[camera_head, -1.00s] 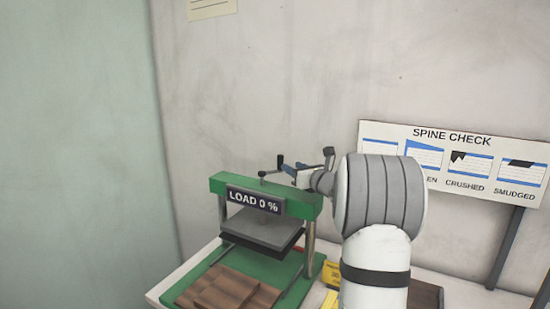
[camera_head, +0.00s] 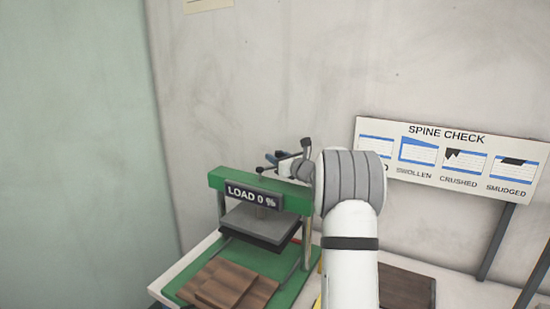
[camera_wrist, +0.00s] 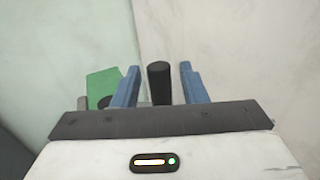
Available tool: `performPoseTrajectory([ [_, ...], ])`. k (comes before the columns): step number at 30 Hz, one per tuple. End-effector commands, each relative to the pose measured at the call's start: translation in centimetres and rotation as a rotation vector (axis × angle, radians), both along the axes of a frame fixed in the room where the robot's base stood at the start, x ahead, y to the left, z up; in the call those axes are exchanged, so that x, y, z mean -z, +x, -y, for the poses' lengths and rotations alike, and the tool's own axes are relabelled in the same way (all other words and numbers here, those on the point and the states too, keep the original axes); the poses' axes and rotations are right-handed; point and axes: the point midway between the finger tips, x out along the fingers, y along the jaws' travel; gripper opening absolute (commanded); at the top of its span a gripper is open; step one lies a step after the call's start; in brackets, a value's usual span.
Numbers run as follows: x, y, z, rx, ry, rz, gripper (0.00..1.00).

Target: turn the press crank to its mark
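The green press (camera_head: 220,181) stands on the table, with a sign (camera_head: 254,194) reading "LOAD 0 %". Its grey plate (camera_head: 258,222) hangs above the green base. My gripper (camera_head: 277,157) is just above and behind the press top, its blue fingers pointing left. In the wrist view, my gripper (camera_wrist: 160,69) is open. The black upright crank handle (camera_wrist: 159,84) stands between its fingers, with a gap showing on both sides. The green press top (camera_wrist: 104,86) is to the left. The crank's mark cannot be made out, and the crank is partly hidden by my wrist in the head view.
Brown boards (camera_head: 230,284) lie on the press's green base (camera_head: 285,268). A dark brown board (camera_head: 407,288) lies right of my arm. A "SPINE CHECK" sign (camera_head: 447,137) stands behind on dark posts. The wall is close behind the press.

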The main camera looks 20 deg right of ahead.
Motion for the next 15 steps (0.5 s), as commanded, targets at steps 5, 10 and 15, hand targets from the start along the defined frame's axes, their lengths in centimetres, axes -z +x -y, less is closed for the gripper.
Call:
performPoseTrajectory([
  [5, 0.0, -0.02, -0.01, 0.0, 0.0, 0.0, 0.24],
  [10, 0.0, -0.02, -0.01, 0.0, 0.0, 0.0, 0.1],
  [15, -0.01, -0.03, -0.01, 0.0, 0.0, 0.0, 0.0],
])
